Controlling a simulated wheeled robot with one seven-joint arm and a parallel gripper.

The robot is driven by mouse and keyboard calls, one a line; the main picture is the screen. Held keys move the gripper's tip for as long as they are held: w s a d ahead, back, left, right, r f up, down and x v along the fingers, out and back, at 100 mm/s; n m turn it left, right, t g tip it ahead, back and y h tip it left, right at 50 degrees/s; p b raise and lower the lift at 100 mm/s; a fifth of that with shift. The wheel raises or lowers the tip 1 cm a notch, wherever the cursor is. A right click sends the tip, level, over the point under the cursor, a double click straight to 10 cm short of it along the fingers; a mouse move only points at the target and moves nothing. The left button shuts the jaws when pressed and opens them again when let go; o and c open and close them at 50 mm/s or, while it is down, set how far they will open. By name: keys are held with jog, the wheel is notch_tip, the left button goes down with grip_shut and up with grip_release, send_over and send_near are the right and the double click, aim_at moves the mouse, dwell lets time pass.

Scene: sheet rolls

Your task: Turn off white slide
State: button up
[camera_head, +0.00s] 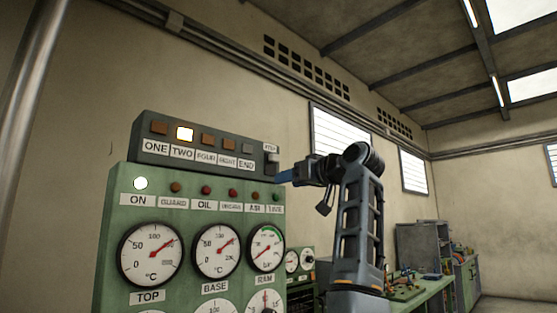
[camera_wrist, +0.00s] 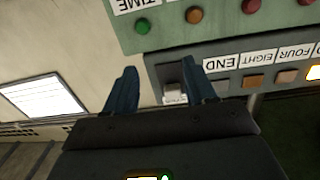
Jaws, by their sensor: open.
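The white slide (camera_head: 271,157) is a small pale switch at the right end of the dark box on top of the green panel, under a small label. In the wrist view the white slide (camera_wrist: 173,92) shows between my fingers, nearer the right one. My gripper (camera_head: 284,176) is just right of and a little below the slide in the head view. In the wrist view my gripper (camera_wrist: 160,68) is open, with its two blue fingers apart. I cannot tell whether a finger touches the slide.
The dark box (camera_head: 207,174) carries a row of square lamps, with the TWO lamp (camera_head: 184,134) lit. The green panel (camera_head: 108,230) below has round lamps and gauges; its ON lamp (camera_head: 140,183) glows. A green workbench (camera_head: 432,295) stands at the right behind my arm.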

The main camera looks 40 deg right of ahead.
jog(key=n+y, duration=0.1)
send_near(277, 156)
jog(key=w, duration=0.2)
jog(key=w+p, duration=0.1)
jog(key=w, duration=0.2)
jog(key=w+p, duration=0.2)
jog(key=w, duration=0.2)
jog(key=shift+w+a+f, duration=0.1)
jog(key=shift+a, duration=0.1)
grip_shut()
